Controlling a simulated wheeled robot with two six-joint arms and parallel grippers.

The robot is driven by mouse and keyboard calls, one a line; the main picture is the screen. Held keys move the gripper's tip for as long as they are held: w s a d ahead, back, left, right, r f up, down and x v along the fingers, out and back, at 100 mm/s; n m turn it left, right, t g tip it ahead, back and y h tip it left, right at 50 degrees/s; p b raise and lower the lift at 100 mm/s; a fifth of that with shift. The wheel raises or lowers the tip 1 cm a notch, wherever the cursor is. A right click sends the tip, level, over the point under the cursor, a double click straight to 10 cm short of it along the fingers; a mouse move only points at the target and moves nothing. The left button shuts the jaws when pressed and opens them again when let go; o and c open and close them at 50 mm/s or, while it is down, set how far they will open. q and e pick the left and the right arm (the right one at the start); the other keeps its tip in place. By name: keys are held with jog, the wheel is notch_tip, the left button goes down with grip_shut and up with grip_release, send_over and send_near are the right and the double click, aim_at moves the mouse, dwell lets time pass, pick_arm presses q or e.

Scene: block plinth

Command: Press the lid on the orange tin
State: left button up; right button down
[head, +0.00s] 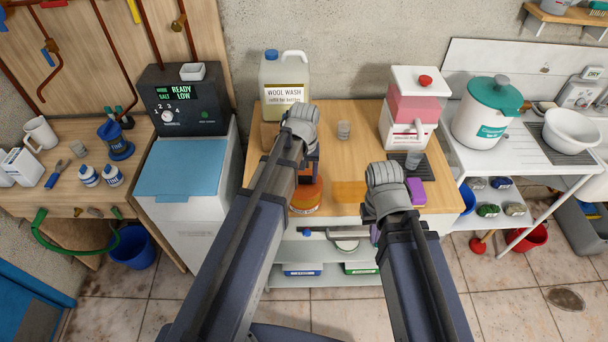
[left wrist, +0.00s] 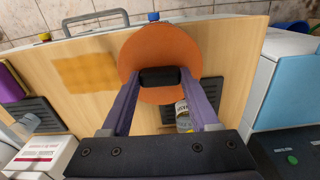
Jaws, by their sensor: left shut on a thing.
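An orange round lid with a black knob (left wrist: 160,76) is in the left wrist view. My left gripper (left wrist: 158,80) is shut on the knob, one finger on each side. In the head view my left gripper (head: 308,168) is over the orange tin (head: 305,198), near the front of the wooden worktop, partly hidden by my arm. The lid covers what is under it in the wrist view, so I cannot tell whether it touches the tin's rim.
On the worktop (head: 365,120) are a wool wash jug (head: 284,82), a small glass (head: 344,130), a red-and-white dispenser (head: 413,108) and a purple block (head: 416,191). A flat orange patch (head: 350,191) lies right of the tin. A labelled container (left wrist: 183,115) shows beyond the lid.

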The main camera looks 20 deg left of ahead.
aim_at(304, 186)
pick_arm(q)
jog(key=shift+f+b, duration=2.2)
jog(key=shift+f, duration=0.35)
jog(key=shift+f, duration=0.1)
jog(key=o, duration=1.4)
jog(key=shift+o, duration=0.4)
jog(key=shift+r+p, duration=3.4)
jog(key=shift+r, duration=0.15)
